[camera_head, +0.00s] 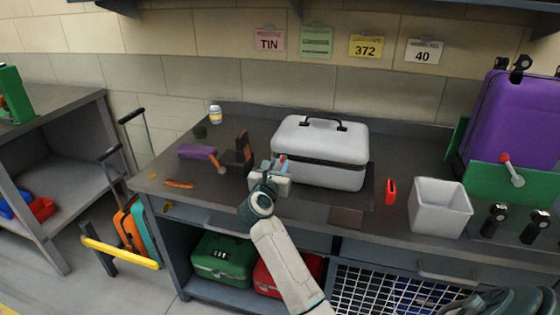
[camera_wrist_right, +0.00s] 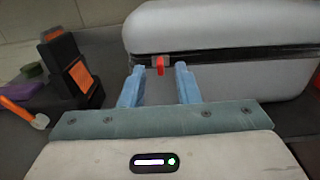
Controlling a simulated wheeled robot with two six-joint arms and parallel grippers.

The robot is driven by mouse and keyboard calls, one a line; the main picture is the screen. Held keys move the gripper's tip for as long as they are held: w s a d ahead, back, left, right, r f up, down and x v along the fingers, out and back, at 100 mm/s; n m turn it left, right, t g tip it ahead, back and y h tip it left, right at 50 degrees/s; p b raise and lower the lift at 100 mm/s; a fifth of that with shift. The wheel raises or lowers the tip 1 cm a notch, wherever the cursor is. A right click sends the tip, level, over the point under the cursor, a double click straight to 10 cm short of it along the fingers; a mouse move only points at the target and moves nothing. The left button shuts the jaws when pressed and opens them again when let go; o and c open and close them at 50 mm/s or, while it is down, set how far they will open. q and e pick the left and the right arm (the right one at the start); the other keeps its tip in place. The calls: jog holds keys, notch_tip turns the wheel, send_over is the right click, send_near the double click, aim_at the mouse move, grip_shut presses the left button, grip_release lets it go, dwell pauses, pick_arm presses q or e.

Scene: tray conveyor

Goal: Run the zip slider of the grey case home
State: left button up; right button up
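The grey case (camera_head: 330,146) stands closed-lidded on the bench with a black handle on top and a dark zip band around its side. It fills the upper right of the right wrist view (camera_wrist_right: 225,75). The red zip slider (camera_wrist_right: 160,65) sits on the band near the case's left end; it also shows as a small red spot in the head view (camera_head: 283,158). My right gripper (camera_wrist_right: 158,80) is open, its blue fingertips either side of the slider in the picture. I cannot tell whether they touch it.
A black and orange clamp-like block (camera_head: 242,148) stands left of the gripper. A red object (camera_head: 391,191) and an open white bin (camera_head: 440,207) are right of the case. A brown flat piece (camera_head: 346,217) lies in front. The purple case (camera_head: 513,122) stands far right.

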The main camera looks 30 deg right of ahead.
jog(key=shift+x, duration=1.05)
pick_arm(q)
jog(key=shift+s+f, duration=0.15)
jog(key=shift+f, duration=0.25)
pick_arm(e)
jog(key=shift+s, duration=0.1)
grip_shut()
